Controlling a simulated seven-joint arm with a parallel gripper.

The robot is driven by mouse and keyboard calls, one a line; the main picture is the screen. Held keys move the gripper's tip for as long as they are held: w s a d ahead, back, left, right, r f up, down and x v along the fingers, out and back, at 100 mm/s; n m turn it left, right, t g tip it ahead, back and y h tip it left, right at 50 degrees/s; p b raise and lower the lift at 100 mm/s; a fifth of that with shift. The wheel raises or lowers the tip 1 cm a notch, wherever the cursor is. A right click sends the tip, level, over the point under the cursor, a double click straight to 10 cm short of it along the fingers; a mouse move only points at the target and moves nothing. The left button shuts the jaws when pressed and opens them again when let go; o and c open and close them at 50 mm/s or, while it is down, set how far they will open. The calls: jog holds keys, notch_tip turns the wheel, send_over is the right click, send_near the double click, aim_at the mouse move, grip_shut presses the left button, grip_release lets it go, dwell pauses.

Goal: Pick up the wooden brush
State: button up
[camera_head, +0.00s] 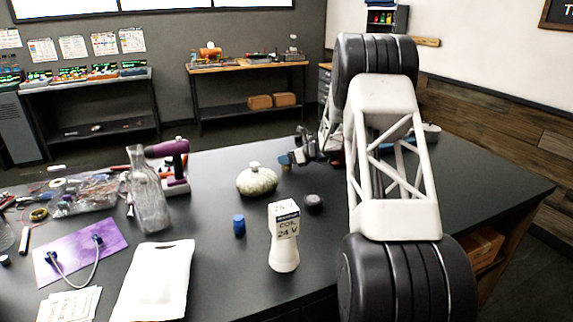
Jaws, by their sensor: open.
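My gripper (291,158) is at the far middle of the dark worktable, low over the top, with its fingers pointing left. It is open, though the fingers are small in this view. A small blue and brownish thing (285,164) shows at the fingertips; I cannot tell what it is, or whether it is touched. I cannot make out the wooden brush with certainty; my large white and black arm hides much of the table's right side.
A glass bottle (147,195) and purple tool (170,150) are further left. The table's right end is mostly bare.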

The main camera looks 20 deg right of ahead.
jog(key=shift+c, duration=0.4)
jog(key=c, duration=0.9)
jog(key=shift+r, duration=0.15)
notch_tip(320, 180, up, 18)
jog(key=shift+f, duration=0.1)
dwell(0.6)
